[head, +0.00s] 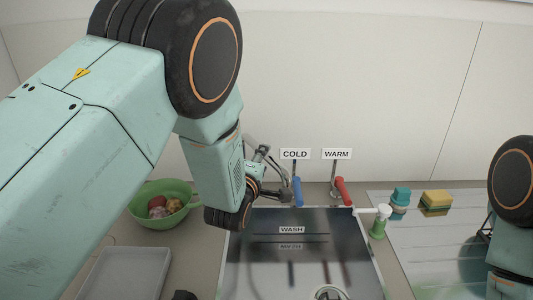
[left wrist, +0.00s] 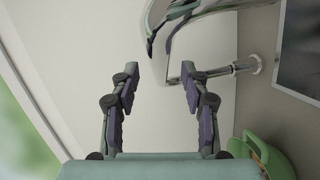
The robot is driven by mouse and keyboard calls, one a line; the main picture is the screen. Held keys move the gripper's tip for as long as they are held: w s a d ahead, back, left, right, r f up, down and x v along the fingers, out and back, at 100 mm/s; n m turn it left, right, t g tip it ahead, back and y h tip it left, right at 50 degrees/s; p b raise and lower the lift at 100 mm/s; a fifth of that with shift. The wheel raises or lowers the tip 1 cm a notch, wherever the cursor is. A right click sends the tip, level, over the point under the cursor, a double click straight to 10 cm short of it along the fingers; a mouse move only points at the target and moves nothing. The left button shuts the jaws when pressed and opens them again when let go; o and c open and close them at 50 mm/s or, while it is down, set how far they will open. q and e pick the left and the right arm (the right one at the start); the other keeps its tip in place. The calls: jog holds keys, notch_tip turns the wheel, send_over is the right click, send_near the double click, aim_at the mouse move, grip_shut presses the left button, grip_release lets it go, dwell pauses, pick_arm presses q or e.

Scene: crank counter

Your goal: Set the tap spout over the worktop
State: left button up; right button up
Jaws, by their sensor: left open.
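The grey metal tap (head: 283,178) stands at the back left of the sink, partly hidden behind my left gripper (head: 268,172). In the left wrist view, a shiny curved pipe (left wrist: 190,18), which looks like the spout, crosses the top, just beyond the fingertips. A metal post with a round foot (left wrist: 240,68) rises from the worktop behind the right finger. My left gripper (left wrist: 160,75) is open, with nothing clearly held between its fingers. Whether a finger touches the tap I cannot tell. The worktop (head: 188,245) shows left of the sink.
The dark sink (head: 265,265) is in front. A blue lever (head: 298,191) and red lever (head: 343,191) stand behind it. A green bowl (head: 148,213) and grey tray (head: 125,275) are left. A soap pump (head: 378,228) and sponge (head: 436,198) are right. My right arm is at the right edge.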

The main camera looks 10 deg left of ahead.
pick_arm(q)
jog(key=shift+w+d+f, duration=0.1)
jog(key=shift+w+f, duration=0.1)
jog(key=shift+w, duration=0.95)
jog(key=shift+w+d+f, duration=0.1)
jog(key=shift+w+f, duration=0.1)
jog(key=shift+w, duration=0.9)
jog(key=shift+s+a+r, duration=0.2)
jog(key=shift+s, duration=0.1)
jog(key=shift+c, duration=1)
jog(key=shift+w+d+f, duration=0.1)
jog(key=shift+w+f, duration=0.05)
jog(key=shift+w, duration=0.05)
jog(key=c, duration=0.4)
grip_shut()
